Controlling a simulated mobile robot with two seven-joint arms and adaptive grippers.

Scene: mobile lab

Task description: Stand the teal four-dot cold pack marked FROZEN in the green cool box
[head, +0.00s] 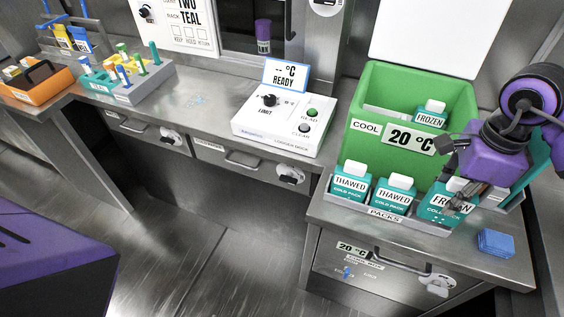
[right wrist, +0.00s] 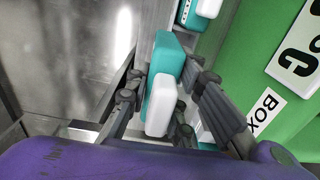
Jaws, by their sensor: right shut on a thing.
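My right gripper (head: 458,192) is shut on a teal cold pack (head: 438,208) marked FROZEN, at the right part of the packs rack (head: 385,217). The pack is upright; I cannot tell whether it still touches the rack, and its dots are partly hidden. In the right wrist view its teal body (right wrist: 168,52) and white cap (right wrist: 160,105) sit between the fingers (right wrist: 165,100). The green cool box (head: 364,100) stands open behind the rack, with another teal pack (head: 431,114) marked FROZEN inside. My left gripper is not in view.
Two teal packs marked THAWED, one at the left (head: 350,183) and one beside it (head: 393,195), stand in the rack. A blue block (head: 495,242) lies on the counter at right. A white logger dock (head: 284,122) stands left of the box. Bare counter lies between.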

